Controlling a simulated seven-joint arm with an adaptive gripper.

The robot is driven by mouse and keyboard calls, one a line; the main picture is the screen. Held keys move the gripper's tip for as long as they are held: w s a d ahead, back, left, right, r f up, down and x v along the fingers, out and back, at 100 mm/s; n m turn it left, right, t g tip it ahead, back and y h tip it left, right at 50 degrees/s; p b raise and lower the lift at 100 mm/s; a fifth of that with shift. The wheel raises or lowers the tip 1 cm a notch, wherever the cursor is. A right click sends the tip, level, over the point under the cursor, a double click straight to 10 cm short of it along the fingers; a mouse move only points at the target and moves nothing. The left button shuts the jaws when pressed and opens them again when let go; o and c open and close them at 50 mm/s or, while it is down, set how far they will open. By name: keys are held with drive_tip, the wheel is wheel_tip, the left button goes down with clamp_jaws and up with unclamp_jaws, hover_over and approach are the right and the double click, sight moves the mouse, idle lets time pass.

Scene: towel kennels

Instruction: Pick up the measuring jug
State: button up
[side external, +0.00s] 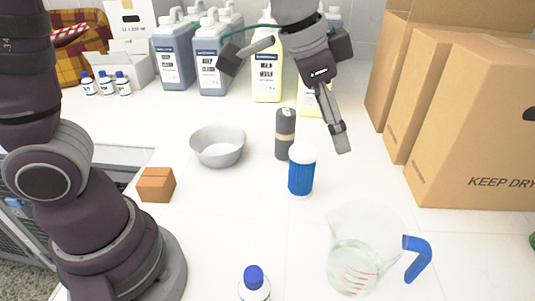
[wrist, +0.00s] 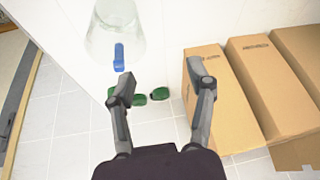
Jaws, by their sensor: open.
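The measuring jug (side external: 362,250) is clear, with red markings and a blue handle pointing right. It stands upright on the white worktop at the lower right of the side view. In the wrist view the jug (wrist: 115,30) is at the upper left, cut by the top edge, with its blue handle towards me. My gripper (side external: 340,143) is above the worktop, farther back than the jug and apart from it. Its fingers overlap in the side view. The wrist view shows my gripper (wrist: 163,80) open with nothing between its fingers.
A grey bowl (side external: 218,146), brown block (side external: 156,185) and blue-capped bottle (side external: 254,285) stand left. Cardboard boxes (side external: 470,125) line the right; large jugs (side external: 212,60) stand behind.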

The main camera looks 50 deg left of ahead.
sight(417, 262)
drive_tip(key=w+d+f+m+g+h, duration=0.1)
drive_tip(key=d+f+m, duration=0.15)
drive_tip(key=d, duration=0.35)
drive_tip(key=w+d+f+m+g+h, duration=0.1)
drive_tip(key=w+d+f+m, duration=0.1)
drive_tip(key=d+f, duration=0.3)
drive_tip(key=x, duration=0.9)
drive_tip(key=shift+s+d+f, duration=0.15)
drive_tip(key=shift+d+f, duration=0.2)
clamp_jaws()
